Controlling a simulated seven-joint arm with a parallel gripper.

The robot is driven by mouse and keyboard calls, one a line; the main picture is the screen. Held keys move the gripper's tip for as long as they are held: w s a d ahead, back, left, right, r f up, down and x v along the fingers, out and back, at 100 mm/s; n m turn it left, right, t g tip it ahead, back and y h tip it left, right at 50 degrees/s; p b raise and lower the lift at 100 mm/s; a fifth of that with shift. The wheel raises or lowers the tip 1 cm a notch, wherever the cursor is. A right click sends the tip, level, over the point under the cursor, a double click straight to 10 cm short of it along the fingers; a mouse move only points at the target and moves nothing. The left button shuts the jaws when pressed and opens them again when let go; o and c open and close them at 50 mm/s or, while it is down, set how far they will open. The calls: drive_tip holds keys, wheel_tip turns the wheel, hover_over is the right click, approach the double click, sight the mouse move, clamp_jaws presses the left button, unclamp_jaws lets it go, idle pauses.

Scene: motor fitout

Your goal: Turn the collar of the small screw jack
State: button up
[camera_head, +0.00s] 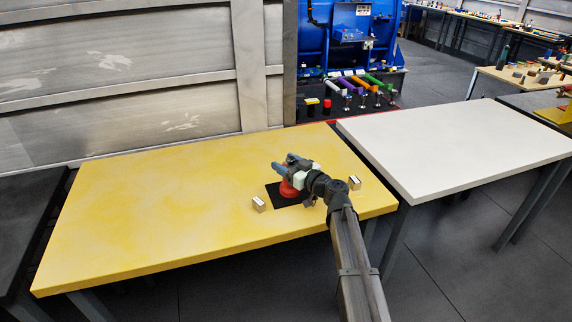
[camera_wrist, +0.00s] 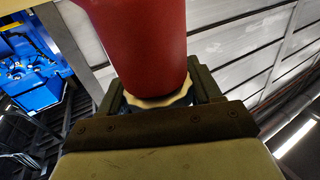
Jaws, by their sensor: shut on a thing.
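The small screw jack (camera_head: 288,189) has a red body and stands on a black mat (camera_head: 279,200) on the yellow table. In the wrist view its red body (camera_wrist: 140,40) fills the upper middle, with a pale tan, notched collar (camera_wrist: 158,99) at its end. My gripper (camera_head: 288,167) is at the jack in the head view and hides much of it. In the wrist view my gripper (camera_wrist: 160,88) has one finger on each side of the collar and is shut on it.
Two small pale blocks with dark markings stand on either side of the mat, one at left (camera_head: 259,204) and one at right (camera_head: 354,183). The yellow table (camera_head: 150,200) is clear to the left. A bare white table (camera_head: 460,145) stands at right.

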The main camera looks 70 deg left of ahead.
drive_tip(key=m+t, duration=0.1)
drive_tip(key=t, duration=0.1)
drive_tip(key=m+t+y, duration=0.1)
drive_tip(key=m+t, duration=0.1)
drive_tip(key=t, duration=0.1)
drive_tip(key=m+t, duration=0.2)
drive_tip(key=shift+w+t+y, duration=0.35)
drive_tip(key=shift+t+y, duration=0.05)
drive_tip(key=shift+m+t, duration=0.3)
drive_tip(key=o, duration=1)
drive_tip(key=shift+c, duration=0.2)
drive_tip(key=d, duration=1.3)
drive_tip(key=shift+s+d, duration=0.15)
drive_tip(key=shift+d, duration=0.2)
